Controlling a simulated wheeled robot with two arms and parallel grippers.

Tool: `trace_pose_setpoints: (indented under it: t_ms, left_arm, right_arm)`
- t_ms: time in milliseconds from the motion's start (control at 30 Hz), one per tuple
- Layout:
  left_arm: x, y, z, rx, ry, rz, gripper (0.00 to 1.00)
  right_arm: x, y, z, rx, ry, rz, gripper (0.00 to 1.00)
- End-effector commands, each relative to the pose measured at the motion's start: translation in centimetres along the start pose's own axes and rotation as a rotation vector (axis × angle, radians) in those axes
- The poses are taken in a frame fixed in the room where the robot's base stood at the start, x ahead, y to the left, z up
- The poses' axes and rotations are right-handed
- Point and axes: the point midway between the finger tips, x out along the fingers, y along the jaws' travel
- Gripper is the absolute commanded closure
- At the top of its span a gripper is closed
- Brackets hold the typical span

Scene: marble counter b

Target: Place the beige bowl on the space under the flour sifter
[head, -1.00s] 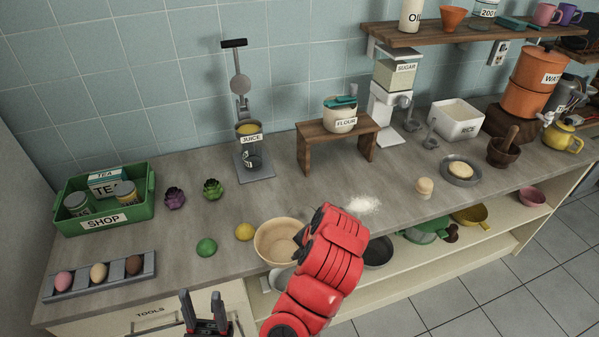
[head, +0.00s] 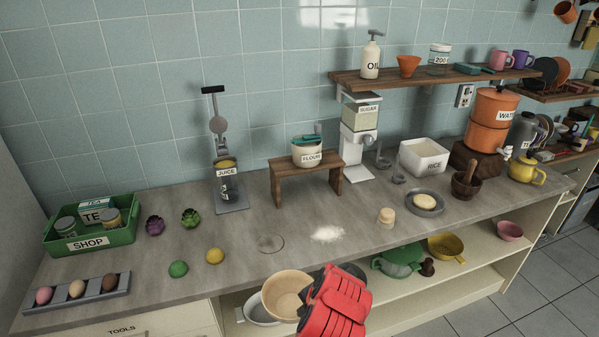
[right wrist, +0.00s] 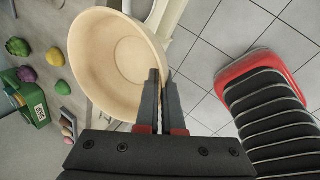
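The beige bowl (head: 283,290) hangs in front of the counter's front edge, beyond the worktop. My right gripper (right wrist: 161,78) is shut on its rim, one finger on each side of the wall, and the bowl (right wrist: 112,50) looks empty. In the head view my red right arm hides the fingers. The flour sifter (head: 306,152), a cream pot marked FLOUR with a teal part on top, stands on a small wooden stand (head: 276,175). The space under the stand (head: 308,190) is open at the front and empty. My left gripper is out of view.
A white flour patch (head: 328,234) and a faint ring (head: 270,243) mark the worktop before the stand. A juice press (head: 228,185) stands left of it, a sugar dispenser (head: 358,140) right. A lemon (head: 215,256) and a lime (head: 178,269) lie left of the ring.

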Motion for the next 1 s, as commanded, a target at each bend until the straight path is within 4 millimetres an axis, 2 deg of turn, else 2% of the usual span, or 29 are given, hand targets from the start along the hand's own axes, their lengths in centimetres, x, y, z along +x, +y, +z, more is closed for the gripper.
trace_pose_setpoints:
  t_ms: [267,467,667,1000]
  left_arm:
    - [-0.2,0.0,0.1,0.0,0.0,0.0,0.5]
    - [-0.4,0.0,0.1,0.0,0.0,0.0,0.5]
    - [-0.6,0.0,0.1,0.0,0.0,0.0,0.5]
    - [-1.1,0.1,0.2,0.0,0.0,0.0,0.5]
  right_arm:
    - [0.7,-1.5,1.3,0.247,-0.111,-0.001,1.0]
    - [1.2,-3.0,2.7,0.494,-0.223,-0.002,1.0]
    - [1.6,-5.1,4.8,0.866,-0.391,-0.001,1.0]
    - [1.4,-9.5,9.3,1.614,-0.725,0.004,1.0]
